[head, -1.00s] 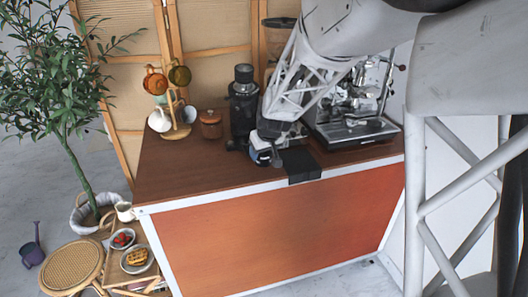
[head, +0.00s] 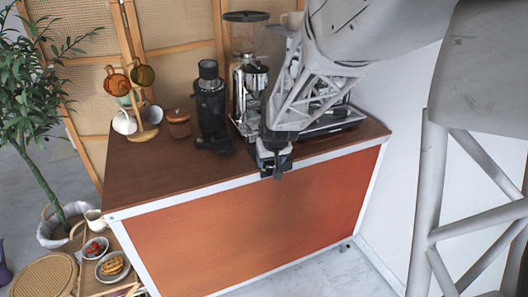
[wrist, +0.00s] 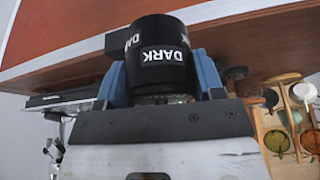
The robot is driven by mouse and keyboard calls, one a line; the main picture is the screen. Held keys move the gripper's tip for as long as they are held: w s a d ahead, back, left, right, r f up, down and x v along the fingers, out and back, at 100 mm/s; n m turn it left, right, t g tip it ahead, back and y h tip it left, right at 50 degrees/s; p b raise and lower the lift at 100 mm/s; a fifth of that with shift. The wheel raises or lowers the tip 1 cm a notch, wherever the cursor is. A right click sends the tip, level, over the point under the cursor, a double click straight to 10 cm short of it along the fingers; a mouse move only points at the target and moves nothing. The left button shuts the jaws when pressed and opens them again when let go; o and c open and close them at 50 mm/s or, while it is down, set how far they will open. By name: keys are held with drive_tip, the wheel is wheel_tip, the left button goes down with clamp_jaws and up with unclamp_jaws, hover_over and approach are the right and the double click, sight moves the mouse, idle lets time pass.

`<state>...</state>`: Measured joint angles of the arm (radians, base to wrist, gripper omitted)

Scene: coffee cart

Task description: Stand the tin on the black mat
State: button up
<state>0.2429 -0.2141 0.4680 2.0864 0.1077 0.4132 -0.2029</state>
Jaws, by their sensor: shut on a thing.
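My gripper (head: 272,152) is at the front edge of the counter in the head view. It is shut on a black tin (wrist: 163,55) with white "DARK" labels. In the wrist view the tin sits between the two blue fingers. In the head view the tin is mostly hidden by my gripper. The black mat (head: 284,169) hangs over the counter's front edge, directly under and beside my gripper, and is mostly covered. I cannot tell whether the tin touches the mat.
The espresso machine (head: 335,122) stands just behind and right of my gripper. A black grinder (head: 211,110), a wooden jar (head: 179,124) and a mug stand (head: 145,133) are to the left. The brown counter's (head: 160,180) front left is clear.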

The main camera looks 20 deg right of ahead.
drive_tip(key=shift+w, duration=0.1)
idle(0.3)
drive_tip(key=w+d, duration=0.1)
drive_tip(key=w, duration=0.4)
drive_tip(key=w+d+f, duration=0.1)
drive_tip(key=w, duration=0.4)
drive_tip(key=w+d, duration=0.1)
drive_tip(key=w, duration=0.4)
drive_tip(key=shift+w+d+f, duration=0.2)
drive_tip(key=shift+d, duration=0.1)
drive_tip(key=shift+f, duration=0.1)
drive_tip(key=shift+f, duration=1.7)
drive_tip(key=shift+f, duration=0.1)
drive_tip(key=o, duration=1)
